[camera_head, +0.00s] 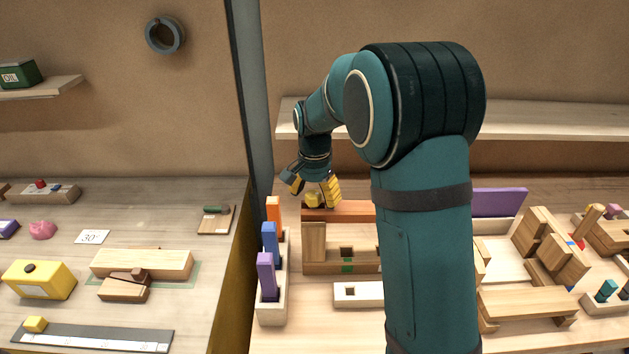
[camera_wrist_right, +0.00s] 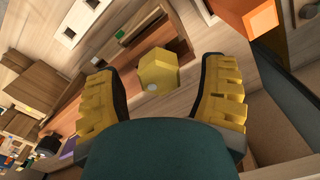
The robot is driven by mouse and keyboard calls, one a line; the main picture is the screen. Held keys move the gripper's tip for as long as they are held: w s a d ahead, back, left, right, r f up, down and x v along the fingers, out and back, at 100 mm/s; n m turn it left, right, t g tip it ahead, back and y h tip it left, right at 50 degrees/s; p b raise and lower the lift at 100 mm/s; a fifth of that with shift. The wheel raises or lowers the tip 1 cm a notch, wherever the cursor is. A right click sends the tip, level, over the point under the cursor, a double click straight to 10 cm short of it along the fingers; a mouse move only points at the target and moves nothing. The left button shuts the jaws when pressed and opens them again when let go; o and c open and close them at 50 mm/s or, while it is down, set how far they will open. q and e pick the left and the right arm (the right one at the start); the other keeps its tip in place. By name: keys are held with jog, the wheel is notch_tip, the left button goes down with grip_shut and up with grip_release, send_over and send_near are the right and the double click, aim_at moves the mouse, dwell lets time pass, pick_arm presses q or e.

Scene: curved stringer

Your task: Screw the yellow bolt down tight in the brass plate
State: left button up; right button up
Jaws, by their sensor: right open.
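The yellow bolt's faceted head (camera_wrist_right: 158,72) shows in the right wrist view between the two yellow-padded fingers of my right gripper (camera_wrist_right: 159,82), with a gap on both sides. In the head view the bolt (camera_head: 313,199) appears at the left end of a reddish-brown bar (camera_head: 345,211), and my right gripper (camera_head: 314,188) reaches down around it from above, open. I cannot see the bolt's shaft or how deep it sits. I cannot make out the brass plate in either view. My left gripper is not in view.
A rack (camera_head: 272,308) with orange, blue and purple upright pieces stands left of the bolt. A wooden frame (camera_head: 314,245) is in front. A post (camera_head: 249,90) rises behind the rack. Wooden blocks (camera_head: 538,300) crowd the right side. My right arm hides the middle.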

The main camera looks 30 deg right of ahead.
jog(key=shift+f, duration=0.85)
grip_shut()
jog(key=m+p, duration=0.3)
jog(key=m, duration=0.1)
jog(key=m+p, duration=0.2)
jog(key=m, duration=0.1)
jog(key=shift+s+p, duration=0.25)
jog(key=shift+p, duration=0.1)
jog(key=shift+f+m, duration=0.1)
jog(key=shift+m, duration=0.3)
jog(key=shift+s+f, duration=0.1)
jog(key=shift+f, duration=0.15)
